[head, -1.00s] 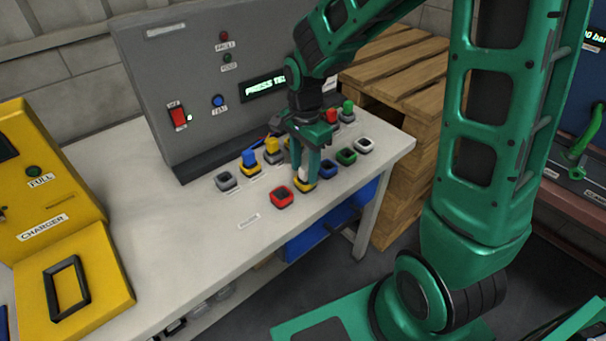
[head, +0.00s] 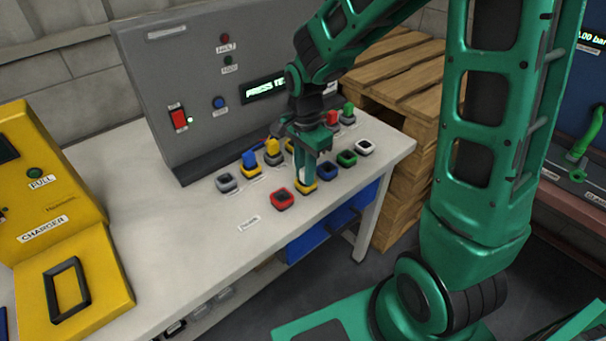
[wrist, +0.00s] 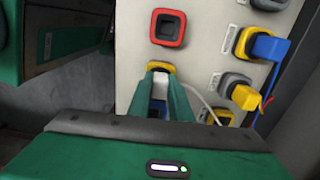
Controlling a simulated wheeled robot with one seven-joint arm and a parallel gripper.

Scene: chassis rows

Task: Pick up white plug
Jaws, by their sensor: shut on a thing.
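The white plug (wrist: 160,89) is between the two green fingers of my gripper (wrist: 163,92) in the wrist view, at a yellow-rimmed socket (wrist: 161,67). My gripper is shut on it. In the head view my gripper (head: 306,174) points down at that yellow socket (head: 305,188) near the front of the bench, and its finger hides most of the plug. A pale cable (wrist: 201,97) runs to the right from beside the fingers. I cannot tell whether the plug is still seated in the socket.
A red socket (head: 281,199) stands just left of the gripper; blue (head: 327,169), green (head: 346,158) and white (head: 364,148) sockets stand to the right. Behind are blue (head: 250,159) and yellow (head: 272,148) plugs before a grey panel (head: 190,60). The bench's front left is clear.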

